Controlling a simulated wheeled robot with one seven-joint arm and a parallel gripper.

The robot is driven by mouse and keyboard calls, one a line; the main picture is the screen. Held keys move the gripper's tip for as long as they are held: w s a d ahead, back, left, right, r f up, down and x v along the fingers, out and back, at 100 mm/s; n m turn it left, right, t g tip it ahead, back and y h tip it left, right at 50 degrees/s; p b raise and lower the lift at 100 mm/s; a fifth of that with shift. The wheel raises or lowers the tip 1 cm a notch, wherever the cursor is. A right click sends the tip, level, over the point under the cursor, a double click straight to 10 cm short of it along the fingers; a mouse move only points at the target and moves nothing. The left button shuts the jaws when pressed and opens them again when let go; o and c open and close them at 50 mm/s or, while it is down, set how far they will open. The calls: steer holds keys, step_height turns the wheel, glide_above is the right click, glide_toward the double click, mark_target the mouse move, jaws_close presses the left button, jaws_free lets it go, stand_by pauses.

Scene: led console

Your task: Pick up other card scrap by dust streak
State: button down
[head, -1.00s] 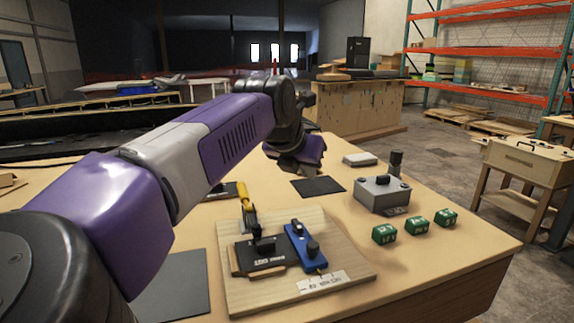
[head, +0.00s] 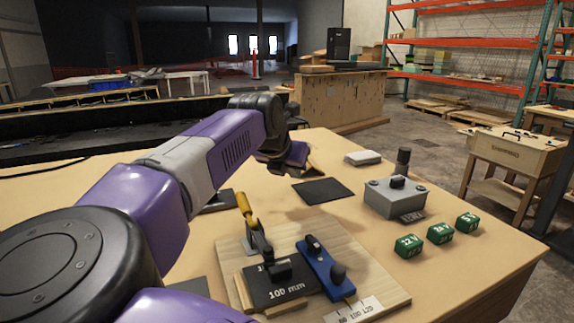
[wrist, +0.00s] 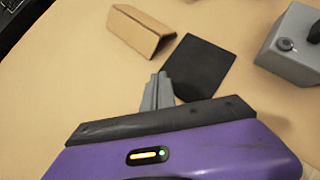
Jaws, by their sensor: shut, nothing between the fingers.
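A folded brown card piece (wrist: 140,32) lies on the table at the top of the wrist view, standing up like a small tent. Its right edge is close to a flat dark square (wrist: 198,65), which also shows in the head view (head: 323,190). I cannot make out a dust streak. My gripper (wrist: 158,92) is shut and empty, its fingertips near the left edge of the dark square and below the card piece in the picture.
A grey box (head: 395,197) with a black knob stands right of the dark square. A white block (head: 362,157) lies behind. Three green blocks (head: 438,233) sit near the right edge. A wooden board (head: 232,252) with black and blue fixtures is in front. Bare tabletop lies between.

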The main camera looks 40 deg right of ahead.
steer(key=x, duration=0.3)
steer(key=shift+w+d+f, duration=0.1)
steer(key=shift+d+f, duration=0.15)
steer(key=shift+w+d, duration=0.25)
steer(key=shift+d, duration=0.25)
steer(key=shift+w+d, duration=0.3)
steer(key=shift+d, duration=0.25)
steer(key=shift+w+d, duration=0.4)
steer(key=shift+d, duration=0.2)
steer(key=shift+r, duration=0.1)
